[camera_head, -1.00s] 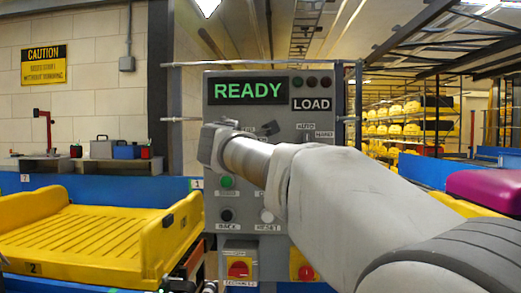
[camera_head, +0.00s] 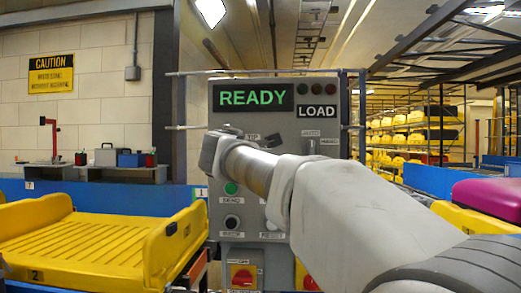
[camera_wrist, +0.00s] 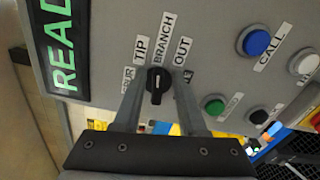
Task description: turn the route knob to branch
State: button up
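The route knob (camera_wrist: 156,85) is a dark round knob with a pale mark, on the grey control panel (camera_wrist: 215,65). Labels TIP (camera_wrist: 141,48), BRANCH (camera_wrist: 164,32) and OUT (camera_wrist: 182,51) fan out around it. Its mark appears to point toward BRANCH, though it is small. In the head view my wrist (camera_head: 215,153) is in front of the panel and hides the knob.
The panel's display reads READY (camera_head: 252,96), with a LOAD sign (camera_head: 317,112) beside it. A green button (camera_wrist: 213,105) and a blue button (camera_wrist: 255,41) are near the knob. A yellow tray (camera_head: 90,250) stands left; a magenta case (camera_head: 490,198) is right.

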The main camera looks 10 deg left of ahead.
jog(key=shift+w+d+r, duration=0.1)
jog(key=shift+d+r, duration=0.1)
jog(key=shift+d, duration=0.15)
jog(key=s+d+b, duration=0.1)
jog(key=s, duration=1.6)
jog(key=shift+s, duration=0.25)
